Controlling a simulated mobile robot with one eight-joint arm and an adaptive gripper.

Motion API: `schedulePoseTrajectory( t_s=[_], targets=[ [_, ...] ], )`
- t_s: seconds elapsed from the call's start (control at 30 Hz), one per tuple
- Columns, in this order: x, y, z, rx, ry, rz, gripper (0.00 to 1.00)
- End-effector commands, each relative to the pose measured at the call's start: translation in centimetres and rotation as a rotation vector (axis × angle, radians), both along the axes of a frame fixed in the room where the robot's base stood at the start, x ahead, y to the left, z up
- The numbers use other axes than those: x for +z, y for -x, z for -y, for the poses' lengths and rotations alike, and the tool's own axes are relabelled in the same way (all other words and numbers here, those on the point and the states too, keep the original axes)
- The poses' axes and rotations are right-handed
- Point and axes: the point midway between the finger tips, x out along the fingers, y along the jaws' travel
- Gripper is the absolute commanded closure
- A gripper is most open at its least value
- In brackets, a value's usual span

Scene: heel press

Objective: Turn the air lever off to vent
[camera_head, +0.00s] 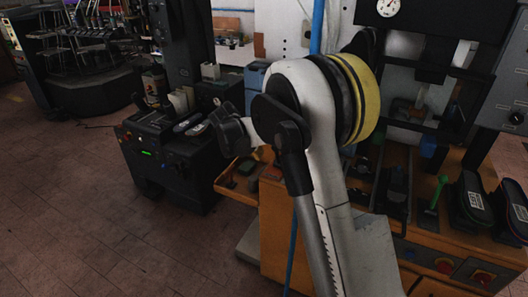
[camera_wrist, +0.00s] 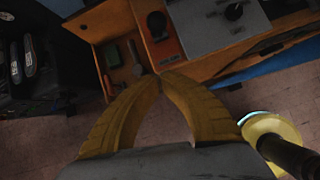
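I cannot pick out the air lever for certain in either view. A blue upright pipe (camera_head: 317,28) runs down behind my arm in the head view, and my arm covers much of the machine there. In the wrist view my gripper (camera_wrist: 162,79) has two yellow fingers that curve in and meet at their tips, with nothing seen between them. It is over the edge of a wooden bench. A grey panel with a dark knob (camera_wrist: 234,12) lies beyond it to the upper right. The gripper's fingers are hidden in the head view.
An open wooden drawer (camera_head: 238,190) with small items juts out left of the bench. A green upright tool (camera_head: 434,196) and dark shoes (camera_head: 473,198) stand on the right bench. A black machine (camera_head: 170,165) stands left. The brick-patterned floor at front left is clear.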

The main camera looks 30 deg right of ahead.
Motion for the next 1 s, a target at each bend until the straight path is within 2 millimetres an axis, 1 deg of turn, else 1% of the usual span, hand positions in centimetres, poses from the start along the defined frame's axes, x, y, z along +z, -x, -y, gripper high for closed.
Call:
schedulePoseTrajectory(
  t_s=[0.23,0.37,0.47,0.7,0.83,0.9,1.0],
  targets=[
    [-0.1,0.0,0.0,-0.001,-0.001,0.002,1.0],
    [-1.0,-0.3,0.5,-0.003,-0.001,0.002,1.0],
    [-2.4,-0.7,1.3,-0.004,-0.002,0.002,1.0],
    [-6.8,-2.3,3.7,-0.005,-0.003,0.002,1.0],
    [-8.9,-3.1,4.8,-0.004,-0.003,0.003,1.0],
    [-8.1,-3.6,6.0,-0.005,-0.003,0.002,1.0],
    [-7.6,-4.1,7.0,-0.004,-0.002,0.002,1.0]
  ],
)
